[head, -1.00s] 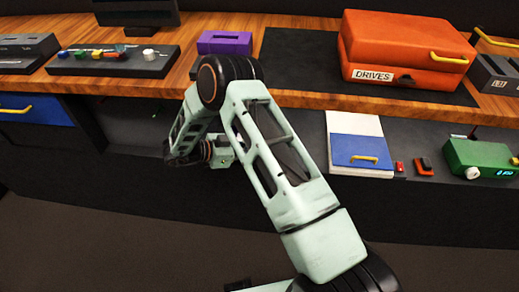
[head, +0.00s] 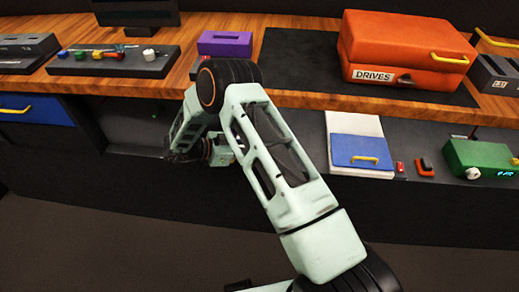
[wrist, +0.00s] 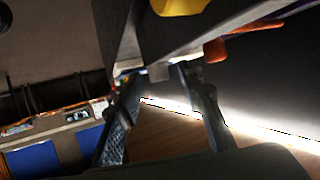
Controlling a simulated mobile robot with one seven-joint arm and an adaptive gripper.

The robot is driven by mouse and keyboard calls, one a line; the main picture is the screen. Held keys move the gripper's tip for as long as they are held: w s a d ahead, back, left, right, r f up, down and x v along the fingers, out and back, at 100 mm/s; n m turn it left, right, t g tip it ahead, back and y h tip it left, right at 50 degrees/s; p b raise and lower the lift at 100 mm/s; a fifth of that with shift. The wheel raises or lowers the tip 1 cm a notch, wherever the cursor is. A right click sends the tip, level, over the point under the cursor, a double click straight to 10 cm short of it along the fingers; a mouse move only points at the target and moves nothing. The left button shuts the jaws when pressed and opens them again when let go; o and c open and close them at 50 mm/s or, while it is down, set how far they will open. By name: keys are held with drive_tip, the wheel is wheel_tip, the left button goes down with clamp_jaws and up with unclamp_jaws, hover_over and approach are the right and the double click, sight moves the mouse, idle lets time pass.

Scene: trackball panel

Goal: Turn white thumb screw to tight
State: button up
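My gripper (wrist: 158,74) shows in the wrist view with its two dark fingers apart, so it is open. A small pale grey nub (wrist: 158,72) sits between the fingertips, under a dark box-like body; I cannot tell whether it is the thumb screw or whether the fingers touch it. A white knob (head: 148,53) stands on the dark control panel (head: 113,66) at the upper left. Another white knob (head: 473,173) is on the front of a green device (head: 484,157) at the right. Neither is clearly a thumb screw.
A yellow part (wrist: 182,6) and an orange rod-like part (wrist: 217,49) are close above the fingers in the wrist view. In the head view, a purple block (head: 225,43) and an orange case (head: 400,45) stand on the wooden top. A blue-fronted white box (head: 358,150) is below.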

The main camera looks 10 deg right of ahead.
wheel_tip(320, 180, up, 10)
idle(0.6)
